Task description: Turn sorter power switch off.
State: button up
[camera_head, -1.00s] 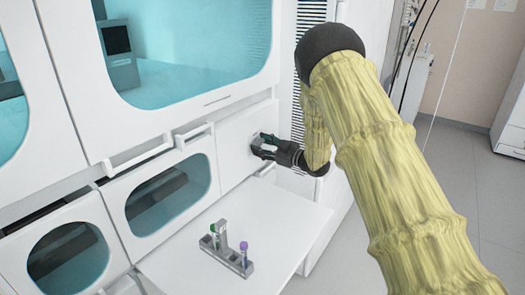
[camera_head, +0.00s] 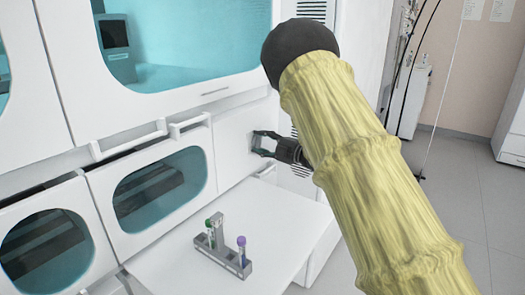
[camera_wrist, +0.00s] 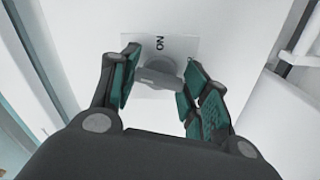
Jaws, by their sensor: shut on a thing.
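The sorter power switch is a grey rotary knob (camera_wrist: 158,72) on a light grey plate with the word "ON" (camera_wrist: 160,44), on a white panel. "ON" reads turned on its side in the wrist view. The knob's bar lies roughly crosswise, slightly tilted, between the teal-padded fingers. My gripper (camera_wrist: 163,62) is shut on the knob, one finger at each end of the bar. In the head view my gripper (camera_head: 257,143) is at the white front panel (camera_head: 232,136); the switch is too small and covered there to make out.
A white shelf (camera_head: 290,236) juts out below the panel and holds a grey tube rack (camera_head: 226,258) with a purple-capped tube (camera_head: 241,243) and a green-capped tube (camera_head: 209,226). Windowed drawers (camera_head: 160,190) with handles are left of the panel. Open floor lies at right.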

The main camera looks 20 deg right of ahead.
jog(key=shift+a+f+n+b, duration=0.1)
jog(key=shift+n+b, duration=0.95)
jog(key=shift+n, duration=0.55)
jog(key=shift+s, duration=0.1)
jog(key=o, duration=1)
jog(key=v, duration=1.2)
